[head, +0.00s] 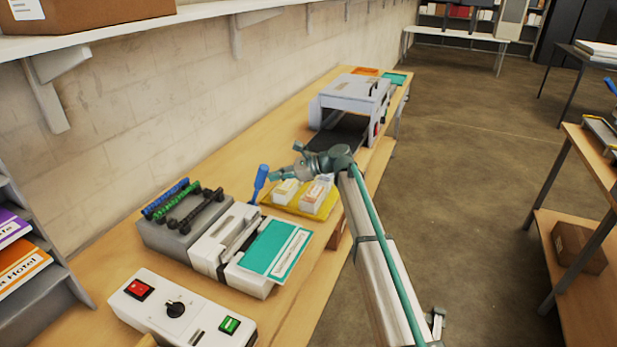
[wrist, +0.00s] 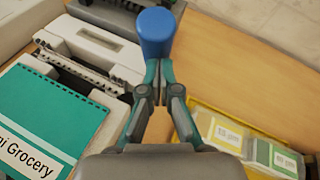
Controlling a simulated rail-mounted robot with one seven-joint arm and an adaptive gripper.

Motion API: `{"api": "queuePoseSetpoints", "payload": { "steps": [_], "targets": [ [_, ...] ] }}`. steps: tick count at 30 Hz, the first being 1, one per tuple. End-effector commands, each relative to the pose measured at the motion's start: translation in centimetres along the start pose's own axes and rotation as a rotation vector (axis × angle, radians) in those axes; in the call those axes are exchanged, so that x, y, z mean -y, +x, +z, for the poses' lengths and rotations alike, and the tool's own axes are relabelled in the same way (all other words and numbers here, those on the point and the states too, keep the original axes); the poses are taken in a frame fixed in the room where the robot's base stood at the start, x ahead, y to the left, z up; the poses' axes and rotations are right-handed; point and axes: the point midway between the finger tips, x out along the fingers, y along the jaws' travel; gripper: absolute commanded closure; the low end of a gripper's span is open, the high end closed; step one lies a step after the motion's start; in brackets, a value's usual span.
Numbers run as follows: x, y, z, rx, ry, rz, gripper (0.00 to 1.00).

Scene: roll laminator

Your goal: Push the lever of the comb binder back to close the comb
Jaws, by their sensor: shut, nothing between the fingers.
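The comb binder (head: 208,248) is a white and grey machine on the bench, also seen at the left of the wrist view (wrist: 90,42). Its lever (head: 260,180) has a blue grip and stands upright, slightly tilted, at the binder's far side. The blue grip (wrist: 155,32) is directly beyond my fingertips in the wrist view. A teal-covered booklet (head: 268,246) lies on the binder's front. My gripper (head: 275,174) is shut and empty, close beside the blue grip to its right in the head view. I cannot tell whether the fingertips touch it. The lever's lower part is hidden in the wrist view.
A yellow tray (head: 322,211) with labelled white boxes sits just beyond the binder, under my gripper. A grey rack with blue, green and black combs (head: 185,205) stands along the wall side. A control box (head: 180,308) is nearer. The laminator (head: 352,97) stands farther along.

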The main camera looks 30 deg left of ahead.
Motion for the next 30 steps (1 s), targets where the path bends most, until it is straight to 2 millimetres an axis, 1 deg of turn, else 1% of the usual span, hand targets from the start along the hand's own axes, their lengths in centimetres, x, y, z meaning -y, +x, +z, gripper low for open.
{"api": "queuePoseSetpoints", "payload": {
  "steps": [1,3,12,21,30],
  "targets": [
    [0.5,1.0,1.0,0.003,-0.003,0.006,1.00],
    [0.9,1.9,1.8,0.004,-0.005,0.006,1.00],
    [2.9,5.3,4.0,0.005,-0.004,0.006,1.00],
    [4.0,7.7,4.8,0.005,-0.004,0.006,1.00],
    [4.4,8.7,5.1,0.005,-0.004,0.004,1.00]
  ]
}}
